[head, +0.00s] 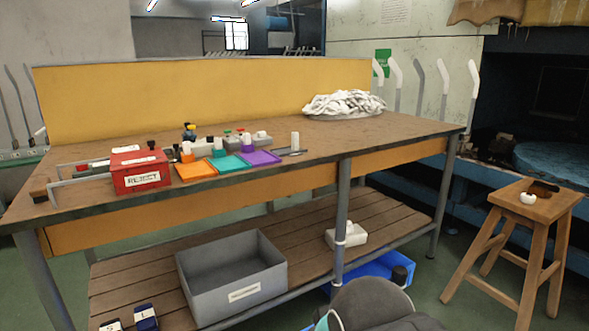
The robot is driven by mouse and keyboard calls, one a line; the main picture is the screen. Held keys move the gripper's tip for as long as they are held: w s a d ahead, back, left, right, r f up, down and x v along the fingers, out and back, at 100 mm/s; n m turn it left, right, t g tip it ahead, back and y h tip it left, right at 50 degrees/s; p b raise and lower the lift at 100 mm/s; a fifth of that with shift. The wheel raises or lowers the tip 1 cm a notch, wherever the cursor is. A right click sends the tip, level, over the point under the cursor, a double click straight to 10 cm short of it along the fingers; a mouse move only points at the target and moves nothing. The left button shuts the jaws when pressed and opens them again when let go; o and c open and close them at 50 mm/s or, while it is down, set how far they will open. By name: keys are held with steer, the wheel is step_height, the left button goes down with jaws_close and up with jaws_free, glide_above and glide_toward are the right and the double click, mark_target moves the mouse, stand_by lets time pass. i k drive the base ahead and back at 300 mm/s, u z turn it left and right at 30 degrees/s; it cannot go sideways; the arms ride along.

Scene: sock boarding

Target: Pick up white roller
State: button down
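A small white upright cylinder (295,141), which looks like the white roller, stands on the workbench (400,128) just right of the purple tray (259,158). A flat grey metal piece (291,153) lies close beside its base. A small rounded white object (527,198) sits on the wooden stool at the right; I cannot tell what it is. My gripper does not show clearly in this view. A dark grey rounded part, probably of my arm, is at the bottom, below the bench.
An orange tray (195,171), a teal tray (228,163) and a red REJECT box (139,172) stand left of the cylinder. A white cloth heap (344,103) lies at the back. A grey bin (230,278) is on the lower shelf. The bench's front right is clear.

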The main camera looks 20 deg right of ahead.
mark_target(526, 198)
steer(key=z, duration=1.5)
steer(key=k, duration=0.25)
steer(key=z, duration=1.4)
steer(key=i, duration=1.7)
steer(key=u, duration=0.5)
